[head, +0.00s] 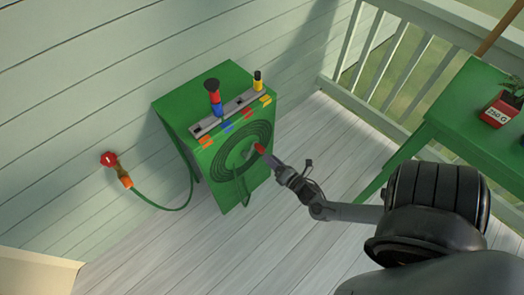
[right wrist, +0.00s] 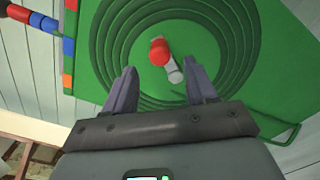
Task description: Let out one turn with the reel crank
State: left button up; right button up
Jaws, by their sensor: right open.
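The green hose reel box (head: 215,125) stands against the pale plank wall, with a dark green hose coiled in rings (head: 222,158) on its front face. The reel crank has a red knob (right wrist: 159,52) and a light grey arm (right wrist: 174,70) at the middle of the rings in the right wrist view. The knob also shows in the head view (head: 259,149). My right gripper (right wrist: 158,88) is open, its two fingers pointing at the crank, with the knob beyond and between the fingertips. I cannot tell whether they touch. My left gripper is not in view.
A grey strip on the box top holds a red-and-blue nozzle (head: 214,98) and a yellow-and-black one (head: 257,80). A red tap (head: 109,159) with a hose is on the wall. A green table (head: 470,110) with a red pot (head: 497,112) stands right. The plank floor is clear.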

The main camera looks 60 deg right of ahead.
aim_at(263, 153)
jog(key=b+x, duration=0.1)
jog(key=x, duration=0.4)
jog(key=shift+w+a+f, duration=0.1)
jog(key=shift+w+f, duration=0.05)
jog(key=shift+w+d+b, duration=0.35)
jog(key=shift+w+b, duration=0.05)
jog(key=shift+w, duration=0.2)
jog(key=shift+c, duration=0.9)
grip_shut()
